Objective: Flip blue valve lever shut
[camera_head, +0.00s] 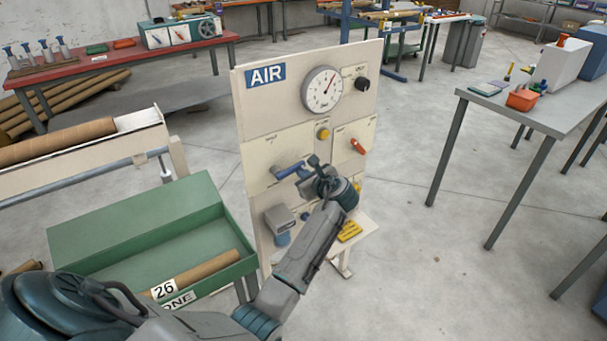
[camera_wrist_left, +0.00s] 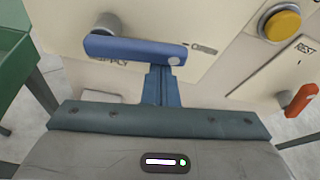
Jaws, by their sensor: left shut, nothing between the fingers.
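The blue valve lever (camera_head: 287,171) is on the left of the upright AIR panel (camera_head: 255,120), below the gauge. In the left wrist view the lever (camera_wrist_left: 130,49) lies nearly level across the picture, with a pale post behind its left end and a label at its right end. My left gripper (camera_head: 306,174) is at the lever's right end. In the wrist view its blue fingers (camera_wrist_left: 161,72) are together and empty, with the tips just at the lever's lower edge near that end. I cannot tell whether they touch it. My right gripper is not in view.
A yellow button (camera_head: 323,133), a red-orange lever (camera_head: 358,146) and a black knob (camera_head: 362,84) are on the same panel. The pressure gauge (camera_head: 322,90) is above. A green bin (camera_head: 140,225) with a cardboard tube stands at left. Open floor lies to the right.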

